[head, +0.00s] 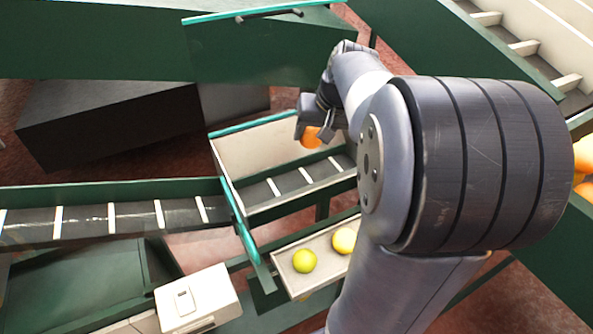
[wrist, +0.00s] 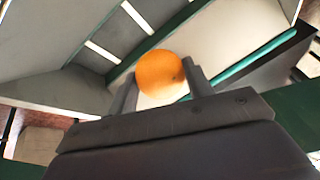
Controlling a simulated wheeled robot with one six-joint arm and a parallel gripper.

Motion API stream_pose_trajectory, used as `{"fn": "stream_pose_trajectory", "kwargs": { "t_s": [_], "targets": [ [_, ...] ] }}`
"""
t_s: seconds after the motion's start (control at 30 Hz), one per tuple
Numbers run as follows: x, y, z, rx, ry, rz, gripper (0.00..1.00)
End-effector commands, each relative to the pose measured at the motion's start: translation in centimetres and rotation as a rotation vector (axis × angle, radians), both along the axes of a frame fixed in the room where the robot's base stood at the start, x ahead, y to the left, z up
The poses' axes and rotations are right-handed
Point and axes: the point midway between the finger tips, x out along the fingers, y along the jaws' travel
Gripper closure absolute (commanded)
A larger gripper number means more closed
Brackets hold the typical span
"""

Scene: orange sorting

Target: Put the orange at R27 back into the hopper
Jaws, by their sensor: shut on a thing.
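An orange (head: 311,137) is held in my gripper (head: 306,128), over the inside of a pale-walled bin with teal edges (head: 262,150). In the wrist view the orange (wrist: 160,76) sits between the two fingers of my gripper (wrist: 160,88), which are shut on it. A dark belt with white slats (head: 290,186) runs along the bottom of the bin, below the orange. I cannot tell which part of the machine is the hopper or where R27 is. My arm hides part of the bin's right side.
A slatted belt (head: 130,218) comes in from the left. A white box (head: 197,298) stands at the front. More oranges (head: 585,155) show at the right edge.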

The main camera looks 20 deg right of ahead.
Motion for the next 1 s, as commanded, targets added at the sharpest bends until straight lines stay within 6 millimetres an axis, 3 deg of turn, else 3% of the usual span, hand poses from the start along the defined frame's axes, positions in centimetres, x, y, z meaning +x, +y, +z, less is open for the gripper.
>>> {"fn": "stream_pose_trajectory", "kwargs": {
  "t_s": [0.3,0.53,0.7,1.0],
  "targets": [
    [-0.2,-0.1,-5.4,0.002,0.003,-0.002,0.76],
    [-0.2,-0.1,-7.2,0.001,0.002,-0.001,0.76],
    [-0.2,-0.1,-9.7,0.002,0.004,-0.002,0.76],
    [-0.2,-0.1,-10.1,0.0,0.0,-0.001,0.76]
  ]
}}
